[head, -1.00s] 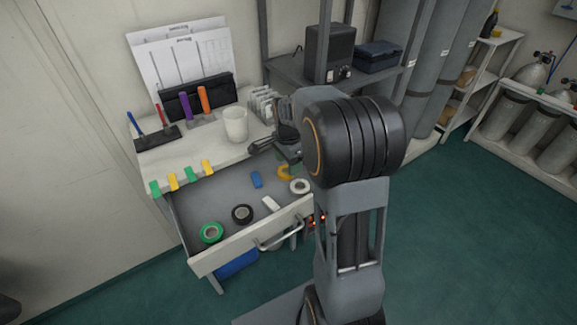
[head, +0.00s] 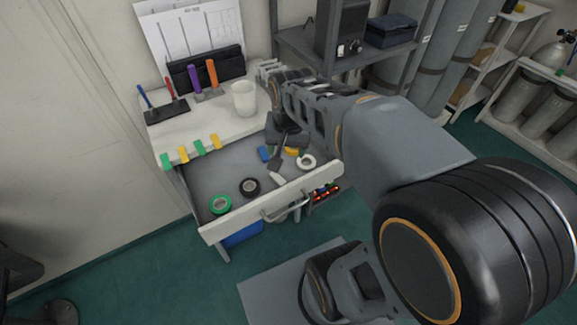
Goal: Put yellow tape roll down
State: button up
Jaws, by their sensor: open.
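The yellow tape roll (head: 291,151) lies in the open drawer (head: 212,180), towards its right end. It shows only in part behind my gripper, and I cannot tell whether it touches the fingers. My gripper (head: 279,158) is open and points down into the drawer, just left of the yellow roll. A white tape roll (head: 307,162) lies right beside the yellow one. A black tape roll (head: 249,187) and a green tape roll (head: 220,204) lie further left in the drawer.
A blue block (head: 264,154) and a white block (head: 276,178) lie near my gripper. A white cup (head: 244,98) stands on the desk above. Colored tabs (head: 199,147) line the desk edge. The drawer front has a metal handle (head: 286,208). The drawer's middle left is clear.

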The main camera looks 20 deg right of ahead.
jog(key=s+n, duration=0.1)
jog(key=s+a+f+n, duration=0.1)
jog(key=s+n, duration=0.1)
jog(key=s+a+f+n, duration=0.1)
jog(key=s+n, duration=0.1)
jog(key=shift+a+f+t, duration=0.1)
jog(key=shift+a+t, duration=0.05)
jog(key=shift+t, duration=0.25)
jog(key=shift+s+f+n, duration=0.15)
jog(key=shift+s+n, duration=0.15)
jog(key=w+p+v, duration=0.3)
jog(key=p+v, duration=1)
jog(key=v, duration=0.1)
jog(key=shift+r+t, duration=0.4)
jog(key=shift+a, duration=0.15)
